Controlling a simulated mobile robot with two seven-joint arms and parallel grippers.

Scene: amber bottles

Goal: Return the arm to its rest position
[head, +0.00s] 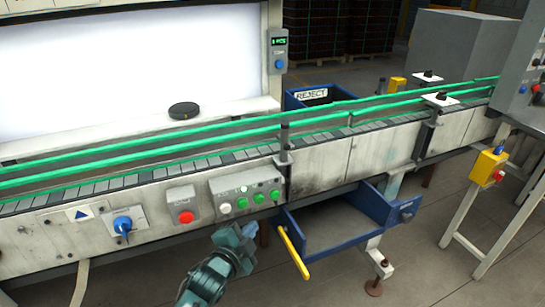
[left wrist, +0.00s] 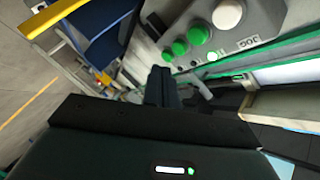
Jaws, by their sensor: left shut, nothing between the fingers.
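My left gripper (head: 238,240) is in the lower middle of the head view, in front of the conveyor's front panel. It is just below the button panel (head: 245,192) with its green and white buttons, and left of the blue drawer's yellow handle (head: 293,252). In the left wrist view its dark fingers (left wrist: 159,85) are together with nothing between them. The button panel is close beyond the fingertips there, with a white button (left wrist: 228,14) and several green ones. I cannot tell whether the fingers touch anything. My right gripper is in neither view.
The conveyor (head: 340,158) with green rails runs across the head view, its belt empty. A dark round puck (head: 184,110) lies on the ledge behind it. The open blue drawer (head: 340,225) juts out below. A red button (head: 186,217) and blue knob (head: 122,225) are to the left.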

